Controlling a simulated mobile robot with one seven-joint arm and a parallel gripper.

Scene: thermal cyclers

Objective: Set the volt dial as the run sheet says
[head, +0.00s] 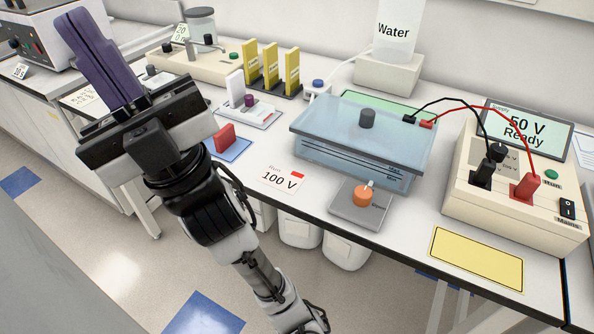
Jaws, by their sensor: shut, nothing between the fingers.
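The run sheet (281,178) is a white card with a red mark on the bench's front edge, and it reads "Run 100 V". The power supply (470,205) is a cream box at the right, and its screen (527,127) reads "50 V Ready". A black knob (497,152), seemingly the volt dial, sits on its sloped face beside a grey label with small print. The black lead's plug partly covers that area, and the knob's pointer is too small to read. My gripper (80,18) has purple fingers, shut and empty, raised at the upper left, far from the supply.
A blue-lidded gel tank (365,128) stands mid-bench. Black and red leads (487,107) arch from it to the supply. An orange knob (363,195) on a grey plate stands in front. A yellow mat (477,259) lies clear before the supply. A water bottle (398,35) stands behind.

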